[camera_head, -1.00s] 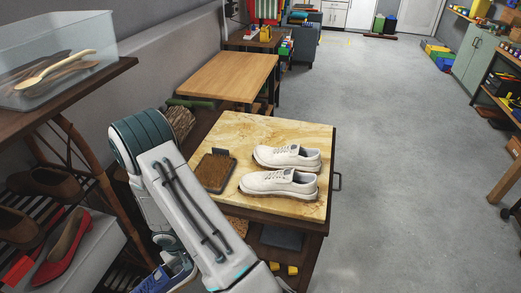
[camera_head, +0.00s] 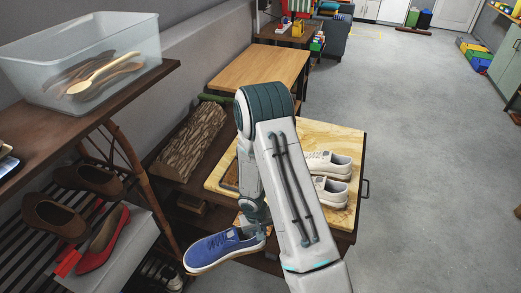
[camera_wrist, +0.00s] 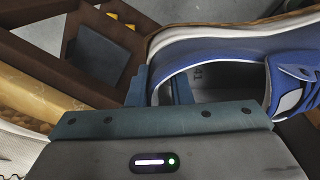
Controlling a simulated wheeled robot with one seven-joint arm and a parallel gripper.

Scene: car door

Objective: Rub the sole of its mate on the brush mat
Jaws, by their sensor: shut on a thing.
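My gripper (camera_head: 262,227) is shut on a blue shoe (camera_head: 222,246) at its heel opening. The shoe hangs in front of the marble-topped cabinet (camera_head: 351,150), sole down and toe to the left, apart from the top. In the wrist view the jaws (camera_wrist: 162,88) grip the shoe's collar, and the blue upper (camera_wrist: 222,48) and laces fill the upper right. The brown brush mat (camera_head: 229,178) lies on the cabinet top, mostly hidden behind my arm. Two white shoes (camera_head: 341,165) lie on the top to the right, partly hidden by my arm.
A shelf on the left bears a clear bin (camera_head: 133,62) with wooden spoons. Below it are brown shoes (camera_head: 53,218) and a red shoe (camera_head: 104,240) on a rack. A log (camera_head: 187,143) lies behind the cabinet's left side.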

